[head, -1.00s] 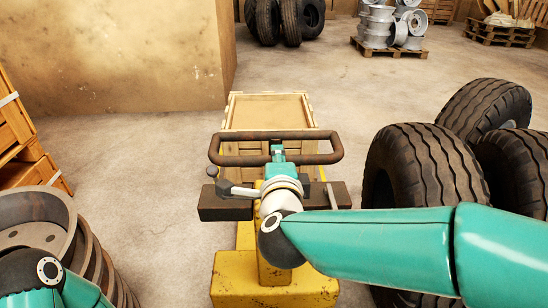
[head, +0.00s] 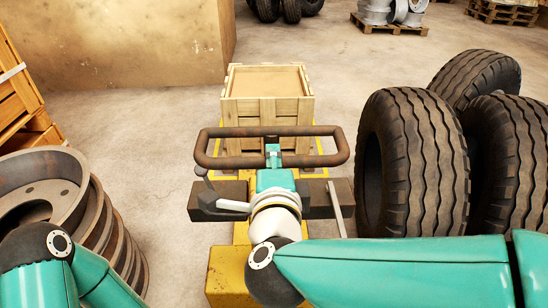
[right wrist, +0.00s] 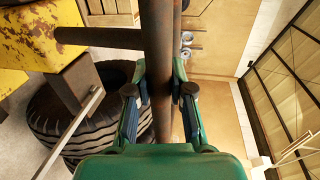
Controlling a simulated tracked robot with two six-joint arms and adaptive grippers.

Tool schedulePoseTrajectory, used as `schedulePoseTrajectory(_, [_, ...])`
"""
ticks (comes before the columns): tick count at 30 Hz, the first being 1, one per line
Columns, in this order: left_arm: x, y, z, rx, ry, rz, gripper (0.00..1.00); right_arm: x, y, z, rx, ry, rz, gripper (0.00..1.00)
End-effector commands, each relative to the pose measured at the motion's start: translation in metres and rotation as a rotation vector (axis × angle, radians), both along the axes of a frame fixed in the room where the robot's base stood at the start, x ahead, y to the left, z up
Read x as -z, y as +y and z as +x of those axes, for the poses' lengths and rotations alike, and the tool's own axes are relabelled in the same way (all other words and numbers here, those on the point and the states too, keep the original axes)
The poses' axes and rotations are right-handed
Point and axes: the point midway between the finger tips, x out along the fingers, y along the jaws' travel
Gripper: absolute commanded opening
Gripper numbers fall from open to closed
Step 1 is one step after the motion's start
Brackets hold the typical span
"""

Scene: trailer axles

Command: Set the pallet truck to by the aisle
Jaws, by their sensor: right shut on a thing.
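The yellow pallet truck (head: 229,272) stands in front of me, its rusty steering handle (head: 322,161) raised toward me as a rounded loop. A wooden crate (head: 268,110) sits beyond the handle, over the truck's far part. My right gripper (head: 273,158) is shut on the near bar of the handle. The right wrist view shows the fingers (right wrist: 160,90) on both sides of the rusty bar (right wrist: 161,45). My left arm shows at the lower left, but its gripper is out of view.
Large tyres (head: 412,165) stand close on the right. Stacked rusty rims (head: 45,190) stand on the left, with wooden crates (head: 22,85) behind them. A plaster wall block (head: 120,45) is at the far left. Open floor (head: 345,60) lies beyond the truck.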

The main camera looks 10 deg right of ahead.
Motion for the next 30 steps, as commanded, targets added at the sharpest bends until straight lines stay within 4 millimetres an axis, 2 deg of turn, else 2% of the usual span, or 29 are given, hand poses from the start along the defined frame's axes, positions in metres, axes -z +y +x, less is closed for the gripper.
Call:
schedulePoseTrajectory(5, [0.000, 0.000, 0.000, 0.000, 0.000, 0.000, 0.47, 0.004, -0.001, 0.000, 0.004, 0.010, -0.001, 0.00])
schedulePoseTrajectory(6, [0.000, 0.000, 0.000, 0.000, 0.000, 0.000, 0.47, 0.004, -0.001, 0.000, 0.004, 0.010, -0.001, 0.23])
schedulePoseTrajectory(11, [0.000, 0.000, 0.000, 0.000, 0.000, 0.000, 0.47, 0.004, 0.000, 0.000, 0.002, 0.008, -0.001, 0.47])
schedulePoseTrajectory(23, [-0.001, 0.000, 0.000, 0.000, 0.000, 0.000, 0.47, -0.005, 0.001, 0.000, -0.001, 0.002, 0.004, 0.47])
schedulePoseTrajectory(26, [-0.001, 0.000, 0.000, 0.000, 0.000, 0.000, 0.47, -0.017, 0.001, 0.000, -0.001, 0.000, 0.005, 0.47])
schedulePoseTrajectory(30, [-0.001, 0.000, 0.000, 0.000, 0.000, 0.000, 0.47, -0.043, 0.001, 0.000, -0.001, -0.005, 0.008, 0.47])
